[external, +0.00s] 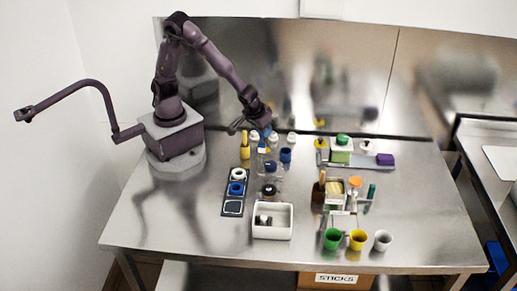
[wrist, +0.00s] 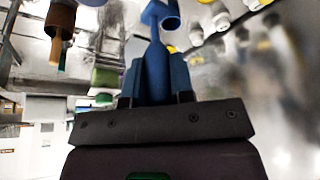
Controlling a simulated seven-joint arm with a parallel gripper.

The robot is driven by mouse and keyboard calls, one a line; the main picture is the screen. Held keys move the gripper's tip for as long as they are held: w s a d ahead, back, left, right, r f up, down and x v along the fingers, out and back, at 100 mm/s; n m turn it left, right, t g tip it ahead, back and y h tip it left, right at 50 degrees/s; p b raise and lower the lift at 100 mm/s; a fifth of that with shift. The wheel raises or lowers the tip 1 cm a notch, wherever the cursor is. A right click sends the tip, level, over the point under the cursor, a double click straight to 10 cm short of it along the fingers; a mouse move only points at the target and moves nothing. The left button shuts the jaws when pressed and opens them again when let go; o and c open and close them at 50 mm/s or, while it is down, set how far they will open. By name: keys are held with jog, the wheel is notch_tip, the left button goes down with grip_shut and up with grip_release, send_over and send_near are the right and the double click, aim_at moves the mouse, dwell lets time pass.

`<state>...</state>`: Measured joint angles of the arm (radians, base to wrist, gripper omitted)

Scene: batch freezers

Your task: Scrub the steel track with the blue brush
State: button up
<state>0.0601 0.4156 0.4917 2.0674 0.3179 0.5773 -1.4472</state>
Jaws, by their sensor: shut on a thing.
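My gripper (external: 262,124) is low over the back middle of the table, among small bottles and cups. In the wrist view my gripper (wrist: 156,88) is shut on a slim blue handle (wrist: 156,68), which I take to be the blue brush. Its bristles cannot be made out. In the external view, blue shows just below the fingers, too small to tell apart. A pale grey strip (external: 365,160), which looks like the steel track, lies at the back right, with a purple block (external: 385,160) at its right end. My gripper is well left of it.
A green-lidded container (external: 341,150) stands by the strip's left part. A blue cup (external: 285,155) and white-capped bottles are close to my gripper. A black tray (external: 234,208), a white bin (external: 287,222) and green, yellow and grey cups stand nearer the front. The table's far right is clear.

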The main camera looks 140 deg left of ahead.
aim_at(263, 147)
jog(key=shift+r, duration=0.2)
jog(key=shift+f, duration=3.8)
jog(key=shift+w+a+f, duration=0.3)
jog(key=shift+w+a, duration=0.2)
jog(key=shift+w, duration=0.05)
grip_shut()
jog(key=shift+w+a, duration=2)
jog(key=shift+s+d, duration=2.5)
jog(key=shift+d, duration=0.05)
jog(key=shift+r, duration=4.15)
jog(key=shift+f, duration=0.1)
jog(key=shift+f, duration=0.2)
jog(key=shift+r, duration=0.15)
